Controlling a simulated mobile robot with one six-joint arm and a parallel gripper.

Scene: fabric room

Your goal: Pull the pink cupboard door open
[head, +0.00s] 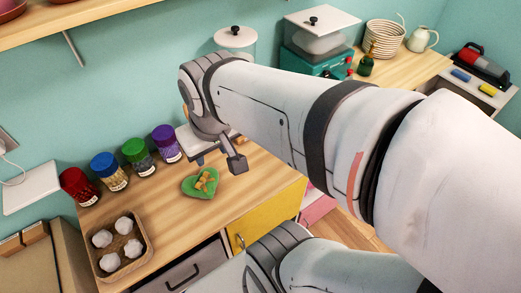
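A pink panel (317,208) shows low in the head view, just right of the yellow front and partly behind my arm. It may be the pink cupboard door, but its handle and most of its face are hidden. My gripper (234,161) is above the wooden counter (240,205), left of and higher than the pink panel. One dark finger shows clearly. The rest is hidden by the wrist, so its opening cannot be judged. It appears apart from the pink panel.
The counter holds a green heart-shaped dish (203,184), several jars including a purple-lidded one (165,143), and a wooden tray (107,222) with white lumps. A yellow front (272,212) and grey drawer (190,268) are below. A teal appliance (303,62) stands behind.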

